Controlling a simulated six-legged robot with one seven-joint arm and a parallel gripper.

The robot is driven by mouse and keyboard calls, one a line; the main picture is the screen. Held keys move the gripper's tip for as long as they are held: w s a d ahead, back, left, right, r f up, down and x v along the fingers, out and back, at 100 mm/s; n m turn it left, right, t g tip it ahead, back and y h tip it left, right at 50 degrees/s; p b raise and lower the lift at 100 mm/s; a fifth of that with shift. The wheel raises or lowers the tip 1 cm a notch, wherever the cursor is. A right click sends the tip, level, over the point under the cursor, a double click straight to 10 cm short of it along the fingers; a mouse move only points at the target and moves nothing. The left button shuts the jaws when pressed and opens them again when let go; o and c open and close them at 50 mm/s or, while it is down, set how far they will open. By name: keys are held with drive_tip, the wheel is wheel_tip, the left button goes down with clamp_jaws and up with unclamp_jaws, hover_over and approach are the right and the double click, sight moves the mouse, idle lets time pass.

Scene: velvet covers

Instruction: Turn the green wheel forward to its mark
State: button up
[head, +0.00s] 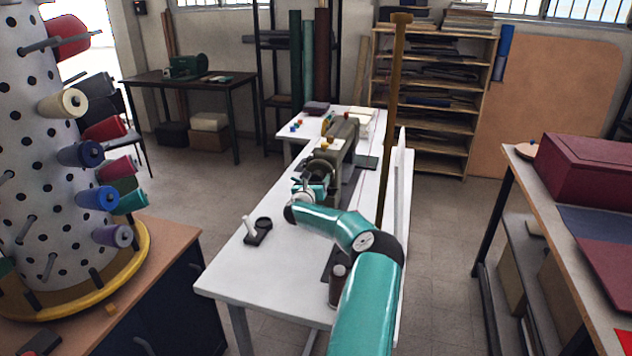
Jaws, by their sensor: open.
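A sewing machine (346,134) with an olive-grey body stands on the long white table (232,277). The green wheel (323,165) is dark and round, at the machine's near end. My teal arm reaches from the lower right up to it. My gripper (314,186) is open, small in view, just in front of the wheel's lower part. My wrist hides part of the gripper and the machine behind it. I cannot tell whether the fingers touch the wheel. The mark cannot be made out.
A small black stand with a white handle (252,232) and a dark spool (339,285) stand on the white table. A tall brown post (391,120) rises at the table's right side. A thread rack (40,150) stands left, and a bench with maroon boxes (590,175) right.

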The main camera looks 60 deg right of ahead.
drive_tip(key=c, duration=1)
drive_tip(key=shift+o, duration=0.2)
drive_tip(key=shift+n, duration=0.3)
drive_tip(key=n, duration=0.4)
drive_tip(key=shift+r, duration=0.1)
drive_tip(key=n, duration=0.6)
drive_tip(key=shift+n, duration=0.4)
drive_tip(key=n, duration=0.5)
drive_tip(key=shift+s, duration=0.1)
drive_tip(key=n, duration=0.5)
drive_tip(key=shift+r, duration=0.1)
drive_tip(key=shift+n, duration=0.3)
